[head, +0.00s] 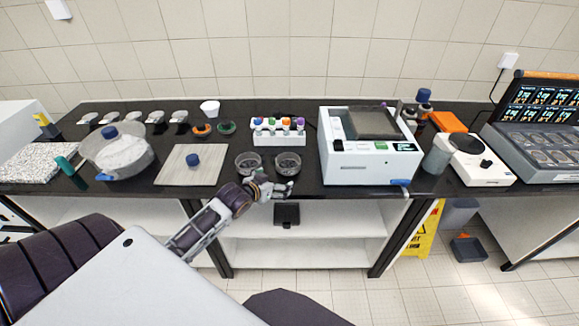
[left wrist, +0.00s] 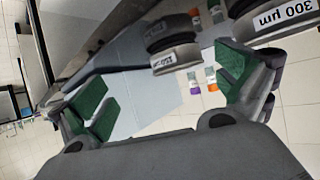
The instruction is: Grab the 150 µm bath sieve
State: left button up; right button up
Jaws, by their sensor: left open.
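Two small round dark sieves stand side by side near the bench's front edge. In the left wrist view, upside down, one label appears to read 150 µm and the other reads 300 µm. The 150 µm sieve (left wrist: 173,58) lies ahead, between the finger directions; it appears to be the right one in the head view (head: 287,163). The 300 µm sieve (left wrist: 265,20) is beyond the green-padded finger on the right, and seems the left one (head: 248,163) in the head view. My left gripper (head: 277,187) is open and empty, just in front of the sieves. My right gripper is out of view.
A rack of colour-capped bottles (head: 278,133) stands behind the sieves. A white shaker box (head: 368,160) stands to their right, a pale board (head: 172,172) with a blue-topped item to their left. A large pan (head: 115,165) is farther left. The bench edge is close.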

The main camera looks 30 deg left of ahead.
pick_arm(q)
jog(key=shift+t, duration=0.8)
jog(key=w+a+r, duration=0.2)
jog(key=r, duration=0.1)
jog(key=shift+w+a+r, duration=0.1)
jog(key=shift+w+r, duration=0.05)
jog(key=shift+w, duration=0.1)
jog(key=shift+w, duration=0.1)
send_near(295, 157)
jog(key=shift+s+r, duration=0.25)
jog(key=shift+r, duration=0.3)
jog(key=shift+w+f, duration=0.25)
jog(key=shift+w, duration=0.25)
jog(key=shift+w+f+p, duration=0.1)
jog(key=shift+p, duration=0.2)
jog(key=shift+p+x, duration=0.4)
jog(key=shift+x, duration=2.05)
jog(key=shift+f, duration=0.15)
jog(key=c, duration=0.8)
